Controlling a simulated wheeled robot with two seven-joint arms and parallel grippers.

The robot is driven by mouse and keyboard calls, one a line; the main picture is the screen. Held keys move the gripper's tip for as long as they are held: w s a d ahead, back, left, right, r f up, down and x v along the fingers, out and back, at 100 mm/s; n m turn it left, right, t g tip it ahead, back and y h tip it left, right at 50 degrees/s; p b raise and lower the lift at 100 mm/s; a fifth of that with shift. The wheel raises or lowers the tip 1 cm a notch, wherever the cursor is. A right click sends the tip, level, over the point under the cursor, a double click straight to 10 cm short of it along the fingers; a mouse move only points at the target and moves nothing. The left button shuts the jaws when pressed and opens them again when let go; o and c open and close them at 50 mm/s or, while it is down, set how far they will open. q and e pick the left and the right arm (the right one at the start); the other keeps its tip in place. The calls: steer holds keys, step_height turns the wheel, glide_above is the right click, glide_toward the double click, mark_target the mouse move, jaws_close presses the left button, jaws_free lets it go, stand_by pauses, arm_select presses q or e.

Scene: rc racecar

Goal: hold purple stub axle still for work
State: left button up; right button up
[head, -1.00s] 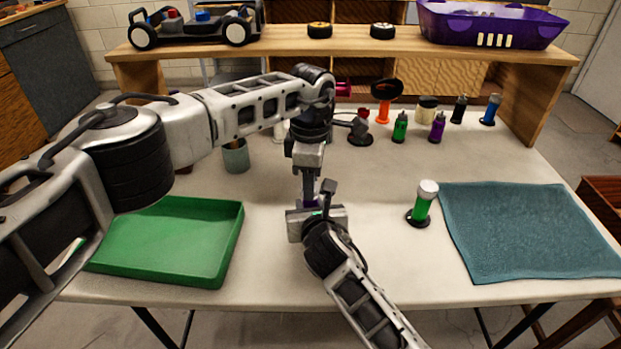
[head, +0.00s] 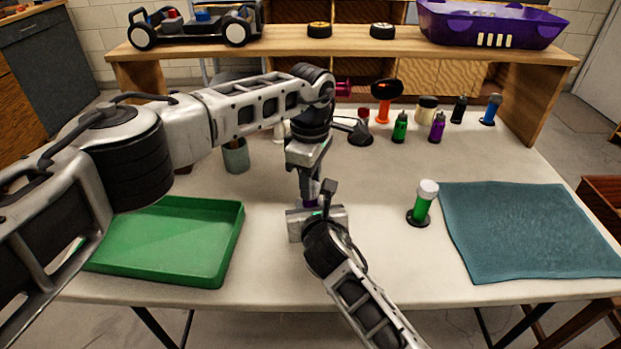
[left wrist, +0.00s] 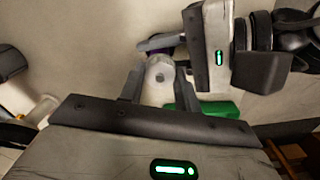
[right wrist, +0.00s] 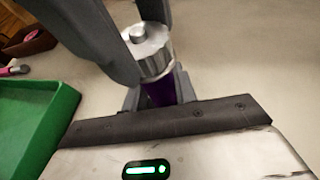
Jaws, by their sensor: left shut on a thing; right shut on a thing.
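The purple stub axle (head: 308,201) stands roughly upright above the table between my two grippers, mostly hidden by them. My right gripper (head: 314,212) is shut on its purple body, which shows below a silver cylinder in the right wrist view (right wrist: 162,93). My left gripper (head: 307,184) comes from above, its dark fingers at either side of the silver cylinder (right wrist: 147,52) with a small round knob on top. The left wrist view shows this silver end (left wrist: 158,76) between the left fingers. I cannot tell whether it is part of the axle.
A green tray (head: 232,240) lies at left and a teal mat (head: 530,262) at right. Several bottles stand at the back under a wooden shelf (head: 350,45) bearing a car chassis (head: 195,25) and a purple bin (head: 490,25).

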arm_select(q)
steer(key=o, duration=1)
steer(key=shift+r, duration=0.15)
step_height(320, 180, up, 12)
steer(key=shift+f, duration=0.1)
arm_select(e)
steer(key=o, duration=1.1)
steer(key=shift+s, duration=0.1)
